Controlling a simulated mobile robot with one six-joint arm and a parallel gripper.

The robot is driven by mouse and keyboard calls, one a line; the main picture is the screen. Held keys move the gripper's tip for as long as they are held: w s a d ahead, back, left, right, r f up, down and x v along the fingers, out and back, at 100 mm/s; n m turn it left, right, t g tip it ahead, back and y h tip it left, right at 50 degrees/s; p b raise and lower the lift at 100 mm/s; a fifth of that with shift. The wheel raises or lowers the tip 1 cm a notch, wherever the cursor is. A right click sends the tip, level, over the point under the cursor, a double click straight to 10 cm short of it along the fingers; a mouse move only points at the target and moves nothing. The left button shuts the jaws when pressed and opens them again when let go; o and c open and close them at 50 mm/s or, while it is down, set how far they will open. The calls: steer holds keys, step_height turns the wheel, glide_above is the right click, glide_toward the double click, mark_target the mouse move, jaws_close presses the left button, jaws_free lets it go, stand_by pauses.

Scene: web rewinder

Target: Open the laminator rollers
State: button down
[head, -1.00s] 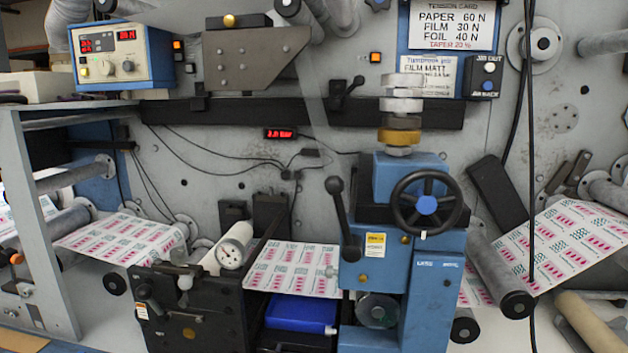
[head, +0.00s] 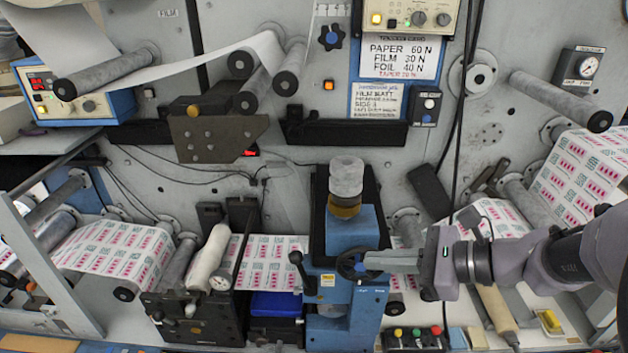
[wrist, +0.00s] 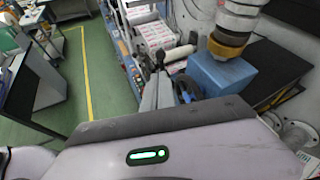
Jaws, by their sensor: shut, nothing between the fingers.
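A black ball-ended lever (head: 298,265) stands at the unit's left side, tilted. My gripper (head: 370,261) reaches in from the right, fingers shut and empty, tips over the handwheel's right part. I cannot tell whether they touch it. In the wrist view the fingers (wrist: 153,95) point toward the lever (wrist: 160,58), with the handwheel (wrist: 186,88) just right of them.
A printed web (head: 262,262) runs through the machine on both sides of the laminator. A blue box (head: 276,305) sits between. A button box (head: 413,338) is at the lower right. Cables (head: 462,110) hang above my gripper.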

glide_toward(302, 257)
steer(key=x, duration=0.7)
steer(key=shift+s, duration=0.15)
stand_by(0.5)
